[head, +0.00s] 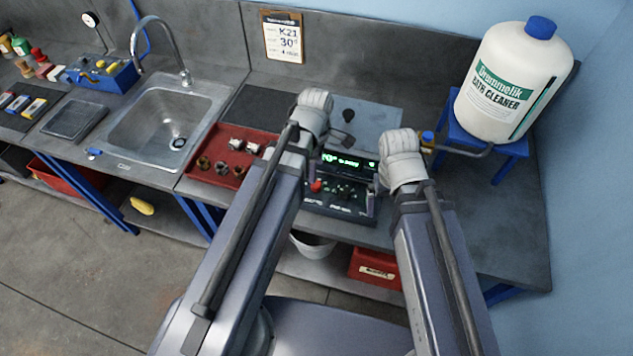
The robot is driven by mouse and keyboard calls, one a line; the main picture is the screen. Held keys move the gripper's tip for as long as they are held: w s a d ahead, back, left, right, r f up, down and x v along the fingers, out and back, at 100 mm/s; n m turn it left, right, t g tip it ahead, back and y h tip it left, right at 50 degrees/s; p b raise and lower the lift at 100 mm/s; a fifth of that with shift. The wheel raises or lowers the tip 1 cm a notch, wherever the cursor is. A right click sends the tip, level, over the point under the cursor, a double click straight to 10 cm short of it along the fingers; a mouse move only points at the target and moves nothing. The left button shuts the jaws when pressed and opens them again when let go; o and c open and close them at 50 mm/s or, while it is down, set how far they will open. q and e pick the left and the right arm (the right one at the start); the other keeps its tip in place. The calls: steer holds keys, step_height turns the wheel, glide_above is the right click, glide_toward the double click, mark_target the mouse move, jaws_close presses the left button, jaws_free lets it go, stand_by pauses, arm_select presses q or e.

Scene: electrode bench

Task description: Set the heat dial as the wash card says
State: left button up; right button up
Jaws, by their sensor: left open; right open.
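The wash card (283,42) hangs on a clipboard on the back wall. It reads "K21" and "30°", with smaller print I cannot read. The bath unit (336,205) stands on the bench with a lit green display (350,162), whose text is too small to read surely. A red knob or button (316,186) shows on its front; I cannot tell which control is the heat dial. My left gripper (312,158) is open at the unit's left side, mostly hidden behind its wrist. My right gripper (371,203) is open at the unit's right front, partly hidden by its wrist.
A white bath cleaner jug (500,85) stands on a blue stand at right. A red tray (208,178) with small parts lies left of the unit, beside the sink (165,125). A red box (375,270) and white bucket (312,245) are below.

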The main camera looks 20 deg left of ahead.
mark_target(316, 184)
arm_select(q)
step_height(316, 184, down, 7)
steer(key=b, duration=0.6)
steer(key=shift+f+b, duration=0.1)
steer(key=shift+b, duration=0.25)
arm_select(e)
step_height(316, 184, down, 7)
steer(key=shift+f, duration=0.15)
arm_select(q)
jaws_close()
